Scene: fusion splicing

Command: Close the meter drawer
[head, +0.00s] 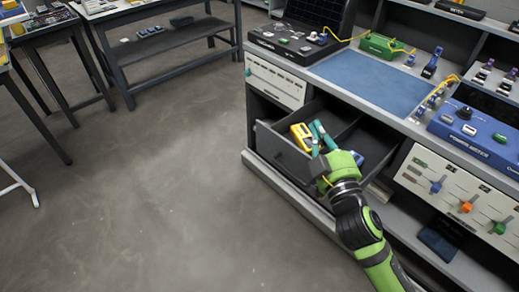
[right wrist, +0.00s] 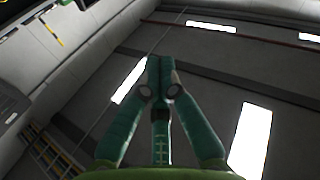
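The meter drawer (head: 281,152) is pulled open from the workbench, its dark front panel standing out over the floor. A yellow meter (head: 301,135) lies inside the drawer. My right gripper (head: 317,130) is over the drawer, just right of the meter, with its teal fingers pointing up and away from the robot. In the right wrist view its fingertips (right wrist: 160,70) come together with nothing visible between them. I cannot tell whether it touches the drawer. My left gripper is not in view.
The bench top holds a blue mat (head: 372,82), a green device (head: 384,46) and a blue power meter (head: 478,135). A white panel with coloured knobs (head: 462,200) is right of the drawer. The floor (head: 165,190) left of the drawer is clear.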

